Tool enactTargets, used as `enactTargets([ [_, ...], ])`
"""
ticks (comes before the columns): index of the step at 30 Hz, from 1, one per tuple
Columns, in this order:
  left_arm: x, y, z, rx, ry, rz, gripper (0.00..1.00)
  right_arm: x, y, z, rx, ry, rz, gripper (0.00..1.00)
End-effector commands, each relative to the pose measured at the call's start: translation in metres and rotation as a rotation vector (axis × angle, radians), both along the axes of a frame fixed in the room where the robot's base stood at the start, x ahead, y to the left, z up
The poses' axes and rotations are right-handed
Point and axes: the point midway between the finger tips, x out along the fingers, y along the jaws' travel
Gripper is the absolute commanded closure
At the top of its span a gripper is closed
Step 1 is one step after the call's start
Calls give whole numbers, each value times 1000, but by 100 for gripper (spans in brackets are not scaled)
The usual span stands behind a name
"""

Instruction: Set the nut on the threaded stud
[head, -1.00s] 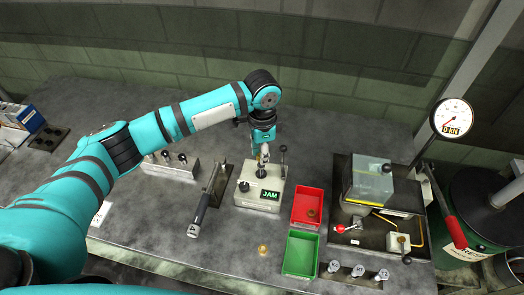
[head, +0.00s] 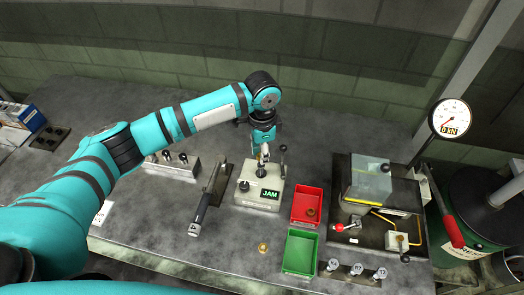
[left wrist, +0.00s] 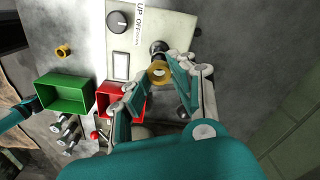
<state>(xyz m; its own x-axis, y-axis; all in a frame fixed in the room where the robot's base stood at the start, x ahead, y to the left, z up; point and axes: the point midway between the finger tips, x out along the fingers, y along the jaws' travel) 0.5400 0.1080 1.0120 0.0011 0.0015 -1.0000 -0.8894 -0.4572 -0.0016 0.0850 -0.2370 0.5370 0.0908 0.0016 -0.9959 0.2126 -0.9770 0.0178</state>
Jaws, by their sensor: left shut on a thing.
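My left gripper (left wrist: 160,80) is shut on a brass ring-shaped nut (left wrist: 159,72), held between its fingertips. A dark round part (left wrist: 158,48) shows right beside the nut in the left wrist view. I cannot tell whether it is the threaded stud, or whether the nut touches it. My right gripper is not in view.
A red bin (head: 296,212) and a green bin (head: 290,265) stand right of the box. A black-knobbed lever (head: 283,150) rises at the box's back corner.

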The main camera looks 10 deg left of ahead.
Motion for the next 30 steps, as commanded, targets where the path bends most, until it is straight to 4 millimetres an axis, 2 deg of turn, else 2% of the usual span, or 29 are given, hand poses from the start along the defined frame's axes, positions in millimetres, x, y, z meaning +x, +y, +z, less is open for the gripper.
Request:
enactTargets([
  [30, 0, 0, -25, 0, 0, 0, 100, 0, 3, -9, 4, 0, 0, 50],
])
